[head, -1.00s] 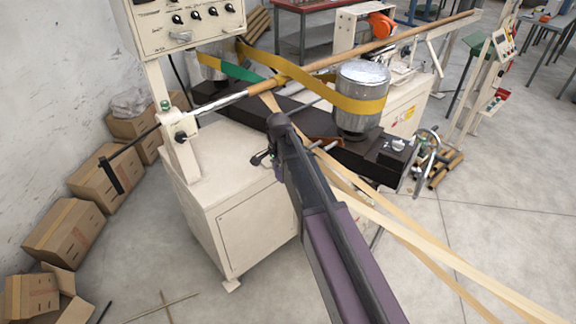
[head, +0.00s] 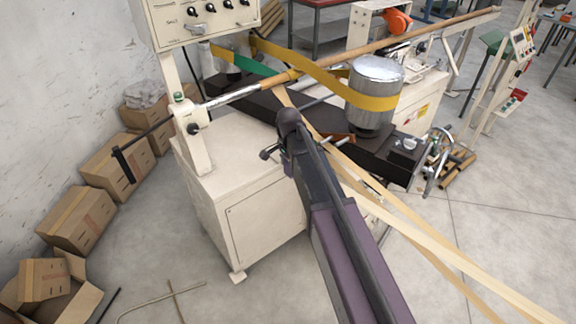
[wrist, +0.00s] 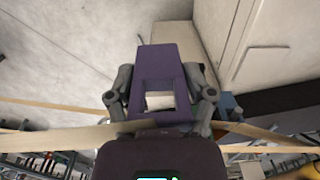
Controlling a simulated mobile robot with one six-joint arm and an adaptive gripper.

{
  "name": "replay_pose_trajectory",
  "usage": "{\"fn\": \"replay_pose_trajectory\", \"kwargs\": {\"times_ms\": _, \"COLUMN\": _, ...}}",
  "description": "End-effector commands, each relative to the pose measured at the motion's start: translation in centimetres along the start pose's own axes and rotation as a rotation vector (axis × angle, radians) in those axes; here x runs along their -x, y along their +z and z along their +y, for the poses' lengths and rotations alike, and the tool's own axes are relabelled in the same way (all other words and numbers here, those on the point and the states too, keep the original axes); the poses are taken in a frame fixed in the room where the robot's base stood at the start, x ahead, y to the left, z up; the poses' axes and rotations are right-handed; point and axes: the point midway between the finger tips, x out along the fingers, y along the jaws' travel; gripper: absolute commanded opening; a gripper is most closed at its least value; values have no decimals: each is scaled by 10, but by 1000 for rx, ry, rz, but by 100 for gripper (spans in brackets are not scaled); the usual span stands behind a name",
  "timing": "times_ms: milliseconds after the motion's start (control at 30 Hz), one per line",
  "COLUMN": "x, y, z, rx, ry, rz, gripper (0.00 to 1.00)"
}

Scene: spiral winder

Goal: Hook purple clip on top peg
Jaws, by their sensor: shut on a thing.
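The purple clip (wrist: 166,60) is a flat block with a square opening, seen in the wrist view. My gripper (wrist: 160,78) is shut on it, with one grey finger on each side. The clip points away from the wrist, over the pale floor and the side of a cream cabinet. In the head view my dark arm reaches in front of the winder, and the clip cannot be made out clearly there. I cannot pick out the top peg in either view.
The winder's cream cabinet (head: 262,210) stands ahead, with a shaft (head: 235,95) across it and a metal drum (head: 375,80) wrapped in a yellow belt (head: 330,82). Pale strips (head: 430,235) run to the lower right, close to my arm. Cardboard boxes (head: 75,220) line the left wall.

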Motion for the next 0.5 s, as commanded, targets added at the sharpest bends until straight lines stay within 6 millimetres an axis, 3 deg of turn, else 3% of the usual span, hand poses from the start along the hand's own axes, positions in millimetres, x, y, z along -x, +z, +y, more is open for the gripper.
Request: {"fn": "replay_pose_trajectory", "kwargs": {"times_ms": 500, "x": 8, "y": 0, "z": 0, "rx": 0, "ry": 0, "rz": 0, "gripper": 21}}
